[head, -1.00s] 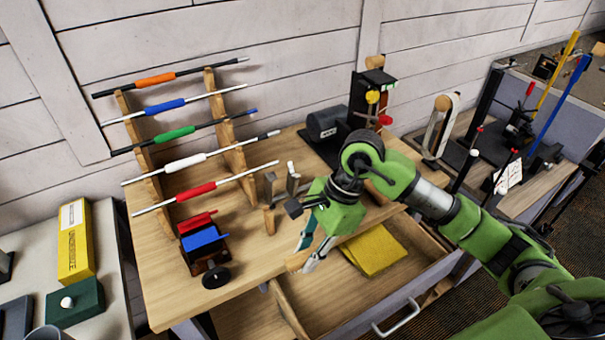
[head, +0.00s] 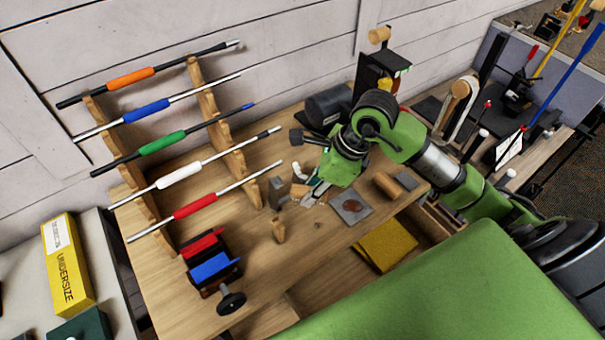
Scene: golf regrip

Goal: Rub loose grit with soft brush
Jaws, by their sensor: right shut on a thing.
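My right gripper (head: 314,193) is shut on a small wooden-bodied piece (head: 299,189), which looks like the soft brush. It is low over the workbench (head: 300,245), beside a grey upright metal block (head: 276,193). The bristles are hidden, and I cannot tell whether they touch the bench. Small specks that may be grit (head: 323,199) show by the fingertips. A flat grey plate (head: 350,207) with a dark brown spot lies just right of the gripper. My left gripper is not in view.
A wooden rack (head: 214,110) holds several shafts with coloured grips at left. A red-and-blue-jawed vise (head: 212,262) stands at the front. A wooden cylinder (head: 387,185) lies right of the plate. A yellow cloth (head: 387,245) lies in the open drawer below.

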